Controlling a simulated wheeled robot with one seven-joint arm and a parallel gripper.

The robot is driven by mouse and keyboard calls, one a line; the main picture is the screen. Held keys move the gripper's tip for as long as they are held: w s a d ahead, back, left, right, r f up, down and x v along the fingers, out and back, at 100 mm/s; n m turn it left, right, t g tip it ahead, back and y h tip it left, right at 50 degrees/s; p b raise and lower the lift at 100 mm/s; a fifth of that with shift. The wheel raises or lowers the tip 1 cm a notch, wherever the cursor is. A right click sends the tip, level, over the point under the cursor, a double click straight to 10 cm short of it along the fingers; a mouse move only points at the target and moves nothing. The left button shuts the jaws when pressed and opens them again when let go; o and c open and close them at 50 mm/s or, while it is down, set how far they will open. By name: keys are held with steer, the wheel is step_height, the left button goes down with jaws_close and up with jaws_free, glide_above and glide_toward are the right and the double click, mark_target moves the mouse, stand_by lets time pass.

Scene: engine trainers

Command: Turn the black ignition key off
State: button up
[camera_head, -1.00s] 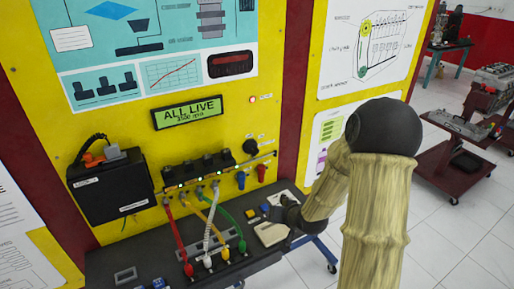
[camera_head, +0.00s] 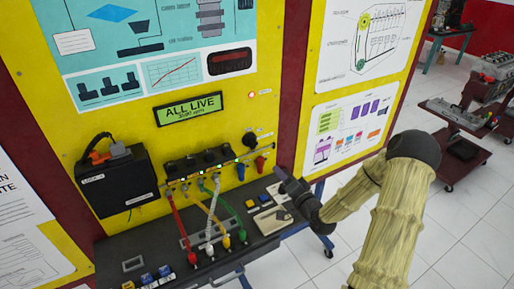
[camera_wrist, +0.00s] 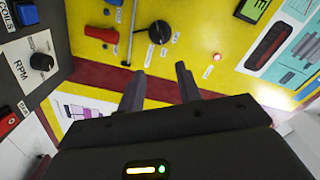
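The black ignition key (camera_head: 250,138) is a round dark knob on the yellow panel, right of the coil row. It also shows in the wrist view (camera_wrist: 160,32), upper middle, with a small label beside it. My gripper (camera_head: 280,178) is below and to the right of the key in the head view. In the wrist view its two dark fingers (camera_wrist: 159,68) are apart with nothing between them. They point toward the key, and no contact shows. A green display (camera_head: 190,109) reads ALL LIVE. A small lamp (camera_wrist: 217,57) glows red in the wrist view.
Red and blue fittings (camera_head: 260,163) sit below the key by a rail. Coloured leads (camera_head: 212,215) hang down to the dark bench (camera_head: 130,245). An RPM knob (camera_wrist: 42,62) is at left in the wrist view. Open floor lies right of the bench.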

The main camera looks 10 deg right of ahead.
mark_target(256, 147)
steer(key=p+x, duration=0.7)
steer(key=x, duration=1)
steer(key=shift+f, duration=0.1)
jaws_close()
